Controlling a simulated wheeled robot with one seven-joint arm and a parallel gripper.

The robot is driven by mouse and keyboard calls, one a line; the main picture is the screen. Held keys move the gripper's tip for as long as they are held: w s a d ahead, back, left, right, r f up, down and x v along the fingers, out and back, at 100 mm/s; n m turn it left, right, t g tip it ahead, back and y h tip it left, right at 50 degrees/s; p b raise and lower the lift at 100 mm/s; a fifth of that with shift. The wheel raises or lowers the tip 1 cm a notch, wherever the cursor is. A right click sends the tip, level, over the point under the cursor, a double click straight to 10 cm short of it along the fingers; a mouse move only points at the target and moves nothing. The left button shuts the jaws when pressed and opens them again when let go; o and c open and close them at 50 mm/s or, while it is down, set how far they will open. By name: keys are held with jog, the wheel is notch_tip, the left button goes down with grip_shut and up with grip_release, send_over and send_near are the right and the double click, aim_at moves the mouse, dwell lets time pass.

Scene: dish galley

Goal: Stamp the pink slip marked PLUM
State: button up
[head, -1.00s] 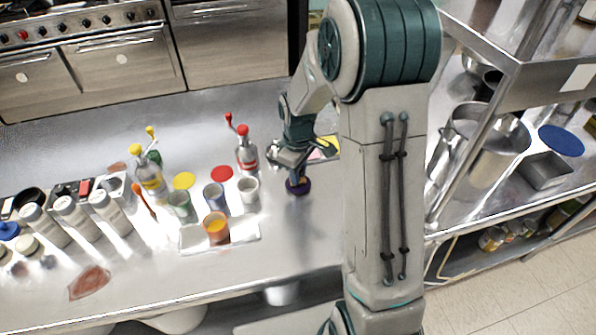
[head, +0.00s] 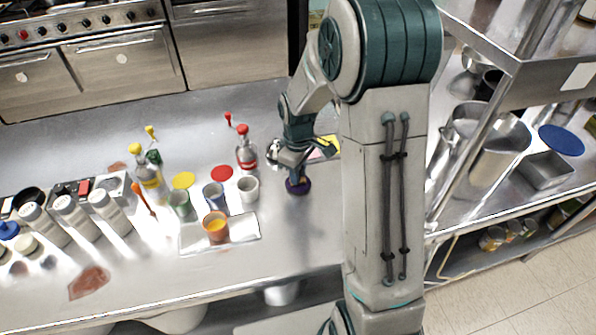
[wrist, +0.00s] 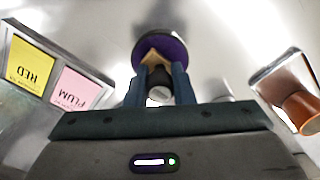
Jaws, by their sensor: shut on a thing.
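A stamp with a round purple base (head: 298,186) is on the steel counter; its purple base and light handle also show in the wrist view (wrist: 174,52). My gripper (wrist: 160,88) is shut on the stamp's handle. In the head view my gripper (head: 290,160) is directly over the base. I cannot tell whether the base touches the counter. The pink slip marked PLUM (wrist: 77,88) lies on a holder at the left of the wrist view, beside a yellow slip marked RED (wrist: 31,66). In the head view the pink slip (head: 314,155) is partly hidden behind my arm.
A tray (head: 247,228) with an orange cup (head: 216,226) stands left of the stamp. Several cups, bottles with red and yellow tops, and coloured discs are further left. A steel shelf (head: 470,215) with pots is at right. The counter before the stamp is clear.

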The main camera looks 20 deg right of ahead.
jog(key=shift+f, duration=0.1)
jog(key=shift+r+p, duration=2.5)
jog(key=shift+r, duration=1.1)
jog(key=w+d, duration=0.7)
jog(key=w, duration=0.6)
jog(key=shift+s+a+f+b, duration=0.15)
jog(key=shift+f+b, duration=0.8)
jog(key=shift+f, duration=0.7)
jog(key=shift+s+a+f+b, duration=0.1)
jog(key=shift+f+b, duration=0.85)
jog(key=shift+f, duration=0.65)
jog(key=shift+s+f+b, duration=0.1)
jog(key=shift+f+b, duration=0.35)
jog(key=shift+f, duration=0.2)
notch_tip(320, 180, up, 7)
jog(key=p, duration=0.4)
